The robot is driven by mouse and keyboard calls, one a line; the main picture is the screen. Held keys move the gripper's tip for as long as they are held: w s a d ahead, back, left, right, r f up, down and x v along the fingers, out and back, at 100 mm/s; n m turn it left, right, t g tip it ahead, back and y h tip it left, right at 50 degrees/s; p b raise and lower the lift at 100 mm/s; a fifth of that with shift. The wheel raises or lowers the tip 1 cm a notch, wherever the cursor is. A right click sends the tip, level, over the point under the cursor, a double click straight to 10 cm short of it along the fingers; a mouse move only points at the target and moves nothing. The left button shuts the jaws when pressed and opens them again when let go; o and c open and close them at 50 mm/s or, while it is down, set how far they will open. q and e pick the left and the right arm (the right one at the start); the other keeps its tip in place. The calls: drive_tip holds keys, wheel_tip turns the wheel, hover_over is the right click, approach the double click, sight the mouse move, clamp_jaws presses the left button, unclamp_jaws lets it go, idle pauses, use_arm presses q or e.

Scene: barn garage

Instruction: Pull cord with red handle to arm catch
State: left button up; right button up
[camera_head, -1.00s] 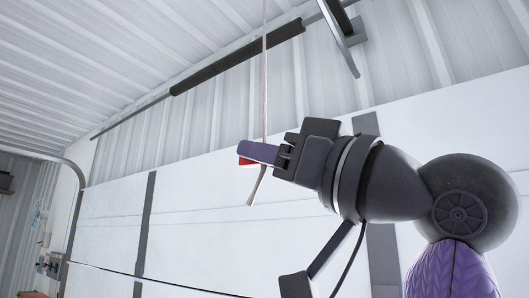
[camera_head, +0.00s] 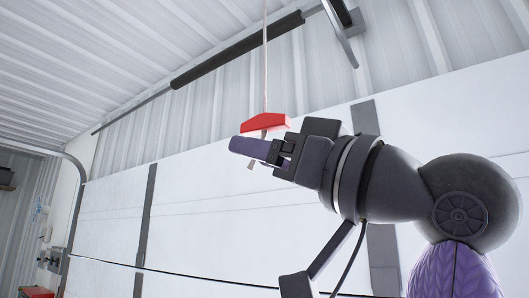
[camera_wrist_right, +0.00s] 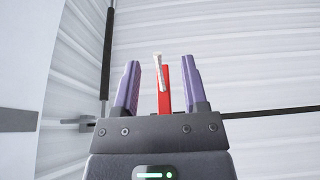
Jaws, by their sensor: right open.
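The red handle (camera_head: 265,122) hangs on a thin pale cord (camera_head: 265,65) in the head view. My right gripper (camera_head: 250,147) is just below it, with its purple fingers pointing left. The cord's short tail hangs beneath the handle, partly behind the fingers. In the right wrist view the red handle (camera_wrist_right: 164,88) and the pale cord end (camera_wrist_right: 158,70) show between the two spread fingers of my right gripper (camera_wrist_right: 163,85). The gripper is open, and I cannot tell whether a finger touches the handle. My left gripper is not in view.
A white sectional garage door (camera_head: 210,215) with dark vertical strips fills the background. A dark rail (camera_head: 240,50) runs along the upper wall near the ceiling, and a metal bracket (camera_head: 340,35) is at the top. Open air surrounds the handle on its left.

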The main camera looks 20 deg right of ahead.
drive_tip(key=shift+s, duration=0.1)
drive_tip(key=b+v, duration=0.4)
drive_tip(key=v, duration=0.5)
drive_tip(key=shift+s+d+f+b, duration=0.2)
drive_tip(key=shift+s+f+b, duration=0.05)
drive_tip(key=shift+b, duration=0.1)
